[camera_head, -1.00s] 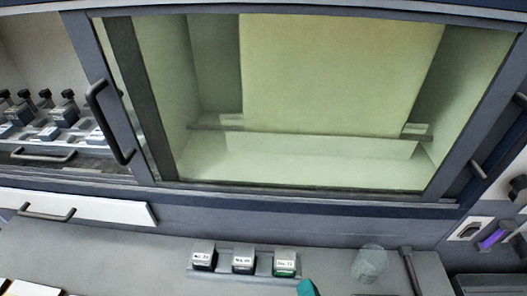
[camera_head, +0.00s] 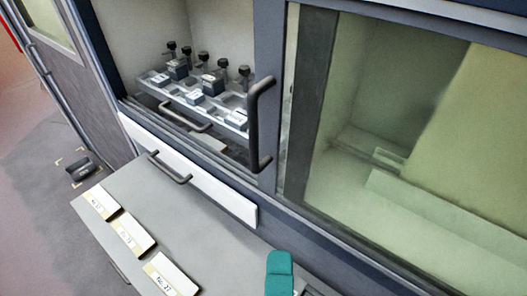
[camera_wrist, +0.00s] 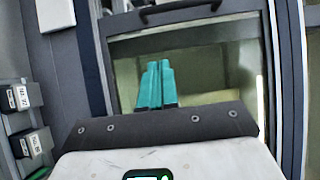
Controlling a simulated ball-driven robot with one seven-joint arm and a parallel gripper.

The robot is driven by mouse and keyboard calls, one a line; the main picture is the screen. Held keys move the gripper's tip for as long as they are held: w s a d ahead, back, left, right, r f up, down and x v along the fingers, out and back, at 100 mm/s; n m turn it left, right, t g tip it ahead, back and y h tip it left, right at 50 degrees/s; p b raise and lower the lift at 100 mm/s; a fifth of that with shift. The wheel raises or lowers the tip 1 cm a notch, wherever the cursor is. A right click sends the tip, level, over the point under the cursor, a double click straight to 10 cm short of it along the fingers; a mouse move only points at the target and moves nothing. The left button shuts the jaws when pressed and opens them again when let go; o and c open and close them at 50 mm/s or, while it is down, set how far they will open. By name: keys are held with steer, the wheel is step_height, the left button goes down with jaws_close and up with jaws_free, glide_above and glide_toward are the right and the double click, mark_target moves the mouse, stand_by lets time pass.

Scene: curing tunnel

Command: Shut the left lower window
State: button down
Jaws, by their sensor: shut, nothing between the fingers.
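The left lower window is a tinted glass pane in a dark frame (camera_head: 268,90), with a black vertical bar handle (camera_head: 262,125) on its left edge. The pane stands to the right, and the bay on its left is open. In the wrist view, the picture is turned and the handle (camera_wrist: 180,12) shows at the top, beyond the fingertips. My gripper (camera_head: 280,262) shows as a teal tip at the bottom of the head view, below the handle and apart from it. In the wrist view, its teal fingers (camera_wrist: 155,88) are together and empty, in front of the glass.
Labelled cards (camera_head: 133,236) lie on the grey worktop. Labelled blocks (camera_wrist: 18,97) show left in the wrist view.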

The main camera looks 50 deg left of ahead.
steer(key=s+a+b+x, duration=0.2)
steer(key=b+x, duration=0.2)
steer(key=x, duration=0.9)
steer(key=shift+a, duration=0.25)
steer(key=shift+a+r+b, duration=0.1)
steer(key=shift+b, duration=0.2)
